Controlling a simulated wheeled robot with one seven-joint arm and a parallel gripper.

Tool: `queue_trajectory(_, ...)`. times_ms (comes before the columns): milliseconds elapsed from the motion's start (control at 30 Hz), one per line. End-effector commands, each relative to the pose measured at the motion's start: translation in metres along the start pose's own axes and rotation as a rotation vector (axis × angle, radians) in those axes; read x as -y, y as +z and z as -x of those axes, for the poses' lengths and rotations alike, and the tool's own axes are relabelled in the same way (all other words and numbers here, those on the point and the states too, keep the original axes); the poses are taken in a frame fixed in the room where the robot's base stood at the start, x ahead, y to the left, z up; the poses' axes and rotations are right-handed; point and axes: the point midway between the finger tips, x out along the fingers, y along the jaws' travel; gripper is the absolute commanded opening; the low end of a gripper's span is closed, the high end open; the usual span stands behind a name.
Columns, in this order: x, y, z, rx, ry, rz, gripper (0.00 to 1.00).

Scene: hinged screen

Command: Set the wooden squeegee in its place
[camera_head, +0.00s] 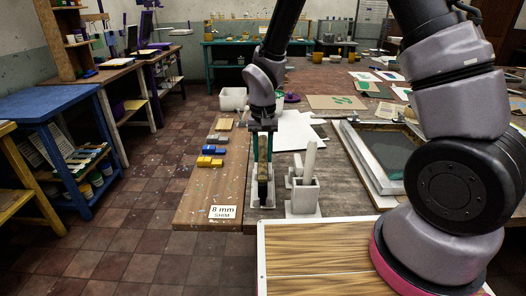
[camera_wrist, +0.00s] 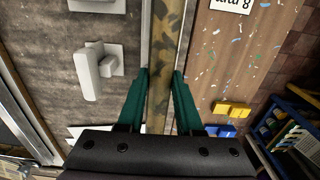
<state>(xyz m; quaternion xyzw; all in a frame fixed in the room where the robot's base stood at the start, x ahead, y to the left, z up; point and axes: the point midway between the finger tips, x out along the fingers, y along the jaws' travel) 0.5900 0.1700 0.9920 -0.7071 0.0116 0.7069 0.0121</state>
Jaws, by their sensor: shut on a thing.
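The wooden squeegee shows in the wrist view as a mottled yellow-brown bar (camera_wrist: 166,62) running from between my fingers to the top edge.
Right of it stands a grey holder (camera_head: 304,196) with a white upright piece (camera_head: 310,158). A framed screen (camera_head: 385,150) lies right, and a striped wooden board (camera_head: 320,245) in front.

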Motion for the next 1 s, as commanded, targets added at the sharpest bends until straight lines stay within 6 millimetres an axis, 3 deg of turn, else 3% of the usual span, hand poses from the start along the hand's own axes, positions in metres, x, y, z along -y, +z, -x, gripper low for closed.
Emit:
queue_trajectory(767, 0.0, 0.0, -0.028, 0.0, 0.0, -0.001, 0.0)
queue_trajectory(800, 0.0, 0.0, -0.028, 0.0, 0.0, -0.001, 0.42)
queue_trajectory(867, 0.0, 0.0, -0.028, 0.0, 0.0, -0.001, 0.65)
queue_trajectory(900, 0.0, 0.0, -0.028, 0.0, 0.0, -0.001, 0.69)
queue_trajectory(1000, 0.0, 0.0, -0.028, 0.0, 0.0, 0.0, 0.69)
